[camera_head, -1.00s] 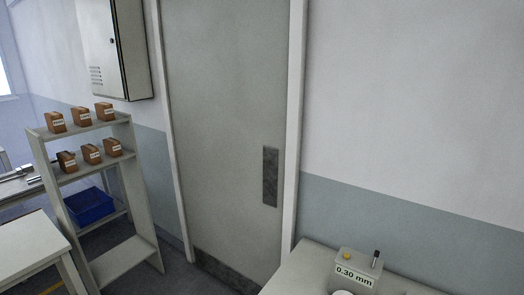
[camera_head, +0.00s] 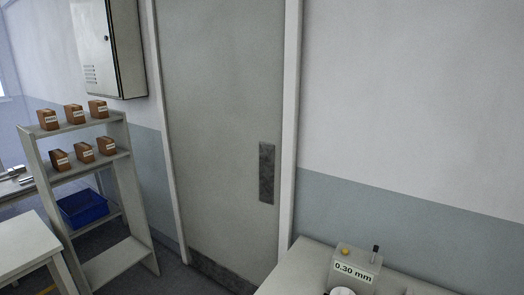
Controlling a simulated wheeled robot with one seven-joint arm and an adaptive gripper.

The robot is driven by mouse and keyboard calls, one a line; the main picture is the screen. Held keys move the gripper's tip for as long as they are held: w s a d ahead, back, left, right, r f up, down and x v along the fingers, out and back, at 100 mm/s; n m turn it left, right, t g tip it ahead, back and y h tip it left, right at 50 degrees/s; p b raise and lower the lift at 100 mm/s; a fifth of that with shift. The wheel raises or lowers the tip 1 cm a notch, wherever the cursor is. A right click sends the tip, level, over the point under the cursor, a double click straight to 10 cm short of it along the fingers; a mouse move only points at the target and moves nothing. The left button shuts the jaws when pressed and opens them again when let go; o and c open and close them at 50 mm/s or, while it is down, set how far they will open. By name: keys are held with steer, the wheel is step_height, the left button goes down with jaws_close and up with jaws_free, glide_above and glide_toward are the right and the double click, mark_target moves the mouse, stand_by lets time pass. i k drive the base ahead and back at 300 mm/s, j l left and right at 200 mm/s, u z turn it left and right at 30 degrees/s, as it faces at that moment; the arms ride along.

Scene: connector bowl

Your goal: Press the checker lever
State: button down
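The checker (camera_head: 354,268) is a grey box on the pale table at the lower right. Its label reads "0.30 mm". A yellow round part (camera_head: 345,252) sits on its top left. A dark-tipped lever (camera_head: 375,253) stands upright at its top right. A white round part (camera_head: 342,291) at the checker's front is cut off by the bottom edge. My gripper is not in view.
A grey shelf rack (camera_head: 137,200) with small brown labelled boxes and a blue bin (camera_head: 82,209) stands at the left. A white table (camera_head: 28,243) is at the lower left. A closed door (camera_head: 215,130) and wall cabinet (camera_head: 108,50) are behind.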

mark_target(376, 248)
steer(key=i+l, duration=0.3)
steer(key=i, duration=0.15)
steer(key=i+l, duration=0.3)
steer(key=i, duration=0.2)
